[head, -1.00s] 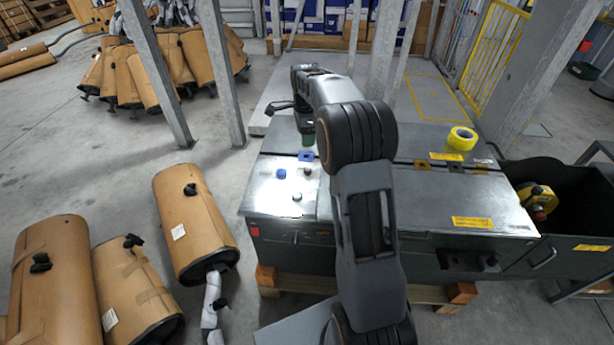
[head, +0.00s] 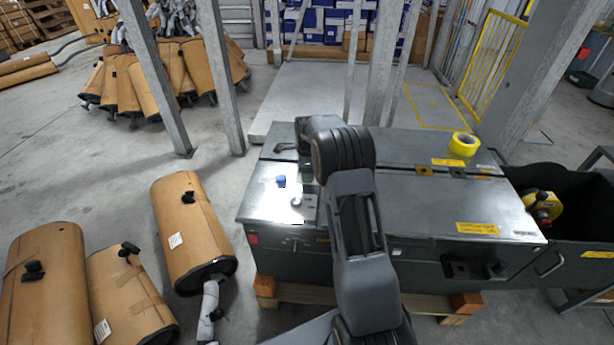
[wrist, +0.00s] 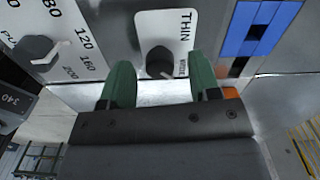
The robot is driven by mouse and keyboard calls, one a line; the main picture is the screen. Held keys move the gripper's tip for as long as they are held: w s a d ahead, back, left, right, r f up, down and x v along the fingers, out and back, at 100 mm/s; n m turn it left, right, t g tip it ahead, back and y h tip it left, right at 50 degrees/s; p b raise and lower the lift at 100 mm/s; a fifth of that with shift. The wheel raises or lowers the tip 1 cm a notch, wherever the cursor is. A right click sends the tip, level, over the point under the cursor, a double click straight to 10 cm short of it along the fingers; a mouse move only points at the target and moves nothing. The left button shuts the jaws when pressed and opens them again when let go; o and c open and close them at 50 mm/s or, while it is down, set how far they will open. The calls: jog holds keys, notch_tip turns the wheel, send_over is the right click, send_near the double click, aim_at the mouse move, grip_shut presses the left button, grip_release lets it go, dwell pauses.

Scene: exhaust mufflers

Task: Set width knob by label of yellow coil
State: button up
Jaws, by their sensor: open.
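The yellow coil (head: 463,143) lies on the right part of the grey machine top (head: 400,150); its label cannot be read. In the wrist view, a dark knob (wrist: 158,61) sits on a white plate marked THIN, with smaller lettering below it partly hidden. My gripper (wrist: 160,68) is open, its green fingertips on either side of this knob, with gaps visible. A second dark knob (wrist: 36,49) is at the left, beside a scale that includes 80, 120, 160 and 200. In the head view, my gripper (head: 307,178) is mostly hidden by my arm.
A blue piece (wrist: 258,28) is right of the THIN plate. A blue button (head: 281,181) stands on the machine top. A dark bin (head: 565,205) is at right; wrapped mufflers (head: 190,230) lie on the floor at left.

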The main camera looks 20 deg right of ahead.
jog(key=shift+f, duration=0.7)
jog(key=shift+c, duration=0.5)
jog(key=c, duration=0.8)
jog(key=shift+a, duration=0.1)
jog(key=shift+c, duration=0.2)
